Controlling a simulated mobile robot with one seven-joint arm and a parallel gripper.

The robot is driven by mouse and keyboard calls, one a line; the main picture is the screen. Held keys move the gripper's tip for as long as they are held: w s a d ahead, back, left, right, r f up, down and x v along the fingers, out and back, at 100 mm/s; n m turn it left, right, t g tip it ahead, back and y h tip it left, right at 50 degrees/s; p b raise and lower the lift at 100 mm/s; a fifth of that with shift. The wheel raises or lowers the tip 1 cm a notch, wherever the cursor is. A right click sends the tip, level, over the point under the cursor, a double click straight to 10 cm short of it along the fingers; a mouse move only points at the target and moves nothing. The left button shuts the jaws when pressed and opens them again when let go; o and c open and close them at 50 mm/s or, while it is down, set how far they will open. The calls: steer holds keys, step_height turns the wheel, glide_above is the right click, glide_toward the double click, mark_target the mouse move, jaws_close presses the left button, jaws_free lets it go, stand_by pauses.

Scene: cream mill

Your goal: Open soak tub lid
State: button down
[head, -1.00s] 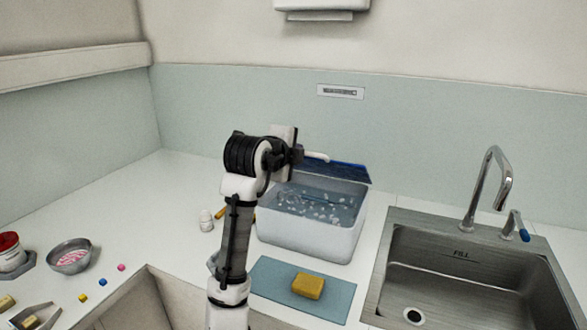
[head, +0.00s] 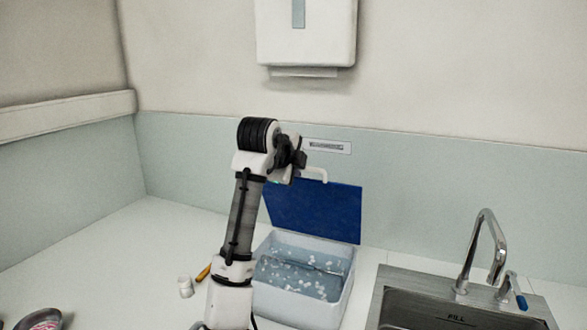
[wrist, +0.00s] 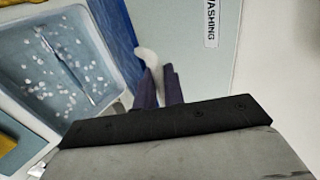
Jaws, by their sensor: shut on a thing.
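The white soak tub (head: 300,300) stands on the counter, with bluish liquid, bubbles and a thin metal tool inside. Its blue lid (head: 315,210) is raised steeply at the tub's back edge, showing its broad face in the head view. The white lid handle (head: 318,173) sticks out at the lid's upper edge. My gripper (head: 297,165) is at that upper edge. In the wrist view my gripper (wrist: 160,90) has its dark fingers close together at the white handle (wrist: 149,62), shut on it. The fingertips are partly hidden behind my arm in the head view.
A steel sink (head: 450,303) with a faucet (head: 484,240) is right of the tub. A small white bottle (head: 185,286) and an orange-yellow stick (head: 203,273) lie left of it. A bowl (head: 42,318) is at lower left. A dispenser (head: 306,35) hangs on the wall above.

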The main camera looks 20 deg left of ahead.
steer(key=shift+w+f, duration=0.1)
steer(key=c, duration=1.6)
jaws_free()
steer(key=shift+c, duration=0.2)
steer(key=b+v, duration=0.4)
steer(key=v, duration=1)
steer(key=shift+b, duration=0.3)
